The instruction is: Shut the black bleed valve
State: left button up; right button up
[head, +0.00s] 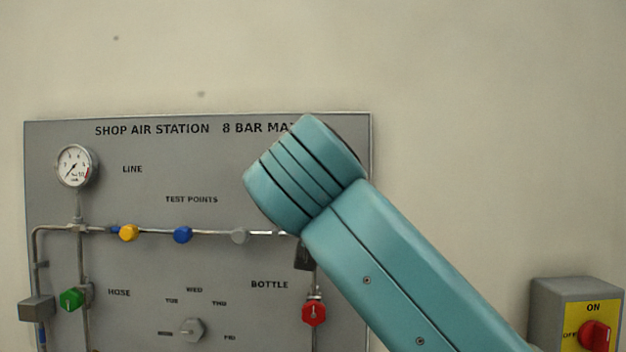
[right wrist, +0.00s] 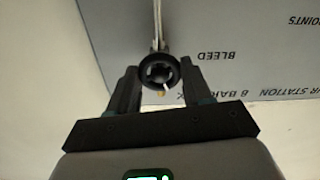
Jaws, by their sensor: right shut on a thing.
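The black bleed valve (right wrist: 159,68) shows in the right wrist view as a round black knob with a pale mark on its rim, on a thin pipe in front of the grey panel. The word BLEED stands beside it, upside down in this view. My right gripper (right wrist: 160,84) is shut on the knob, one dark finger on each side. In the head view my teal right arm crosses the panel's right side, and the bleed valve and right gripper do not show there. My left gripper is in neither view.
The grey panel (head: 140,270) carries a gauge (head: 75,165), yellow (head: 129,233), blue (head: 183,235) and grey (head: 240,236) knobs, a green valve (head: 71,299), a red valve (head: 314,312) and a grey day dial (head: 192,329). A switch box (head: 555,297) stands right.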

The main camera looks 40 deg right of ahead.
jog(key=shift+f+m+b, duration=0.15)
jog(key=shift+m+b, duration=0.35)
jog(key=shift+m, duration=1.8)
jog(key=o, duration=1)
jog(key=shift+o, duration=0.2)
jog(key=b+v, duration=0.2)
jog(key=v, duration=1)
